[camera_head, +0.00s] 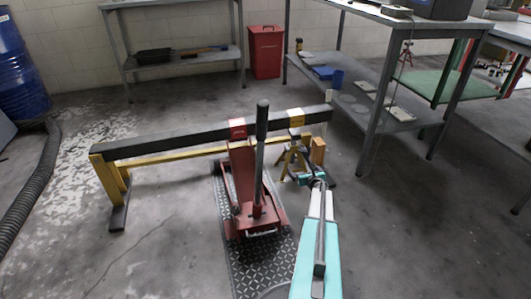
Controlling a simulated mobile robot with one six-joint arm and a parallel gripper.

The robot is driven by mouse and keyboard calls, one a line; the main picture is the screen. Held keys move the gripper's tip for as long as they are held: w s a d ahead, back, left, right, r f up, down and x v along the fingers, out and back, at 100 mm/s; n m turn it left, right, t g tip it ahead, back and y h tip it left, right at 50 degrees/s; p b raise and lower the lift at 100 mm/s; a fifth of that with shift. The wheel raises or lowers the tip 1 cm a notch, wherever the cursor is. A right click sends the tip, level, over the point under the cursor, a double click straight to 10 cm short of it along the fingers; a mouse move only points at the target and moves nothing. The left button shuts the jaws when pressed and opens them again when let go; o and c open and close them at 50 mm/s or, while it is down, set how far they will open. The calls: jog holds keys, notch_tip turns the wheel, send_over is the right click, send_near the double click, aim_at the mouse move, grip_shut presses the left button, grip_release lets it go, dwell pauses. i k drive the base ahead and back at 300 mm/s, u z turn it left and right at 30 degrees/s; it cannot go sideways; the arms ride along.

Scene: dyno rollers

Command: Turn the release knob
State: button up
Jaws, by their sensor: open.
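A red floor jack (243,195) stands on the floor in the middle, with a dark upright handle (261,150). Its top is under a long dark beam (180,138). I cannot make out the release knob; it is too small or hidden at this size. My teal and white arm reaches up from the bottom edge, to the right of the jack. My gripper (306,179) is small at the arm's far end, open, to the right of the handle and near a yellow stand (291,158). No contact with the jack shows.
A yellow frame (110,185) stands under the beam's left end. Dark diamond-pattern plate (263,270) lies beneath the jack. A metal workbench (375,100) stands at the right, a shelf (180,65) and red bin (266,52) behind. The left floor is mostly clear, with a hose (35,190) at the edge.

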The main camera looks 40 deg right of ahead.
aim_at(235, 210)
jog(key=k, duration=1)
